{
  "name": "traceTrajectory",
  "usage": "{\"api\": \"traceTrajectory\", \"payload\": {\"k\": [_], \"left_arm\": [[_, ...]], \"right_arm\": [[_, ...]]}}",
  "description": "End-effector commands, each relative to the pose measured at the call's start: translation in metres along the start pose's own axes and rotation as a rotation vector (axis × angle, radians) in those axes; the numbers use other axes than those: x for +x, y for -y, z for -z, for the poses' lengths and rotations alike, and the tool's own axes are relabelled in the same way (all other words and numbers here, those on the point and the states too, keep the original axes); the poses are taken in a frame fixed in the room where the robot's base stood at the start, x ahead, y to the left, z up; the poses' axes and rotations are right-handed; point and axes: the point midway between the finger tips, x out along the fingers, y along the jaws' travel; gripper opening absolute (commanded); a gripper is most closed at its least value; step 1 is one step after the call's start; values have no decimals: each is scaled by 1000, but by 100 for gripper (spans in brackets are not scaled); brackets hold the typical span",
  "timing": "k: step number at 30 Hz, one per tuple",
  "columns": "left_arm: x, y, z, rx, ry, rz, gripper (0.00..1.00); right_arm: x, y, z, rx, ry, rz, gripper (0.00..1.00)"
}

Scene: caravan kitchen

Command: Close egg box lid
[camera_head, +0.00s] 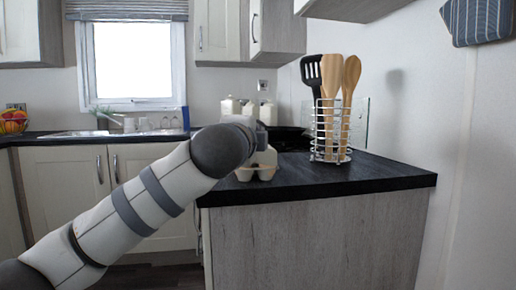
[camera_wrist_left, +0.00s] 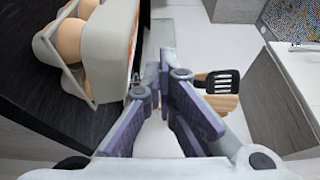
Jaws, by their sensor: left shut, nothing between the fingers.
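The egg box (camera_head: 257,174) sits near the left front edge of the dark worktop, partly hidden behind my left arm in the head view. In the left wrist view the egg box (camera_wrist_left: 47,42) is at the upper left, with brown eggs (camera_wrist_left: 68,42) uncovered. A cream panel (camera_wrist_left: 108,48), which looks like its raised lid, stands beside the eggs. My left gripper (camera_wrist_left: 162,75) is shut and empty, just right of this panel in the wrist view; I cannot tell whether they touch. In the head view the fingers are hidden by the arm. My right gripper is not in view.
A white wire rack (camera_head: 330,130) with a black spatula and wooden utensils stands right of the egg box. Light-coloured canisters (camera_head: 231,107) stand farther back. The worktop (camera_head: 370,175) is clear at its front right.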

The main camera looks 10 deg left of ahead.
Motion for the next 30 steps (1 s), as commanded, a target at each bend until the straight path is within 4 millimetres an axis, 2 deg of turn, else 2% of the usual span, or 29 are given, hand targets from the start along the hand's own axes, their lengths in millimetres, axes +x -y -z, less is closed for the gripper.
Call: {"api": "traceTrajectory", "payload": {"k": [1, 12, 21, 30], "left_arm": [[2, -15, -2, -38, -1, 6, 0], [-4, -27, -17, -257, 1, 85, 0], [-7, -28, -21, -330, 0, 115, 0], [-8, -27, -21, -340, 0, 120, 0]], "right_arm": [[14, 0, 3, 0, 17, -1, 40], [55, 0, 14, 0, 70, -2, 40], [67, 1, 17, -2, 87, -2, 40], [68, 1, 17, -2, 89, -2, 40]]}}
